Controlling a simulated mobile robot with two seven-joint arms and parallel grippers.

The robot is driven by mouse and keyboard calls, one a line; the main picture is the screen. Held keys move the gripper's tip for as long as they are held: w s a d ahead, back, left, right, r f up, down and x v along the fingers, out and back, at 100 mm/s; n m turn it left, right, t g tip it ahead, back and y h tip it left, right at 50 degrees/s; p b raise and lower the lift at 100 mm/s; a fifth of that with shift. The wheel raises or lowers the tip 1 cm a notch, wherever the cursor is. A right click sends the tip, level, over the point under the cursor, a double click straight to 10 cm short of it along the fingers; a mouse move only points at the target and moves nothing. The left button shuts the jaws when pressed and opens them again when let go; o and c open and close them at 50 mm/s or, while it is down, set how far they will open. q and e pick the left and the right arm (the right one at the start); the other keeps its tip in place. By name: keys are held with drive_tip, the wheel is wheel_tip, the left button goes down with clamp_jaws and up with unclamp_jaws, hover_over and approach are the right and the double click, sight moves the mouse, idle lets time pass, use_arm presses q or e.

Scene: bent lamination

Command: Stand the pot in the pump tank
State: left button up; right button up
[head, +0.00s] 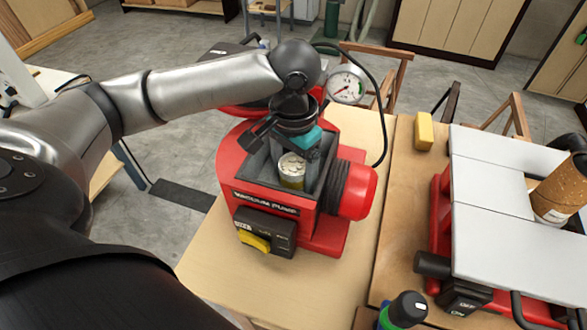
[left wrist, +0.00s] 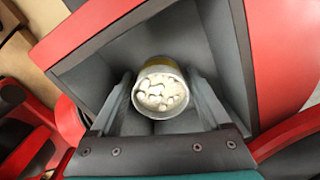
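The pot (head: 291,172) is a small tin with a pale lumpy top. It is inside the grey-lined tank (head: 258,160) of the red vacuum pump and looks about upright. I cannot tell if its base touches the tank floor. My left gripper (head: 303,155) reaches down into the tank from above. In the left wrist view its two fingers (left wrist: 160,82) lie close along both sides of the pot (left wrist: 162,92), shut on it. The tank's sloping grey walls (left wrist: 105,62) surround them. My right gripper is not in view.
A pressure gauge (head: 346,84) with a black hose stands behind the tank. A red motor (head: 357,190) sits at its right. On the right are a yellow block (head: 424,131), a white-topped red machine (head: 490,165), a cork roll (head: 562,190) and a bottle (head: 405,310). The front tabletop is clear.

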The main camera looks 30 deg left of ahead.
sight(294, 164)
use_arm(q)
drive_tip(key=shift+r, duration=0.2)
wheel_tip(294, 164, up, 12)
drive_tip(key=p, duration=0.2)
idle(0.3)
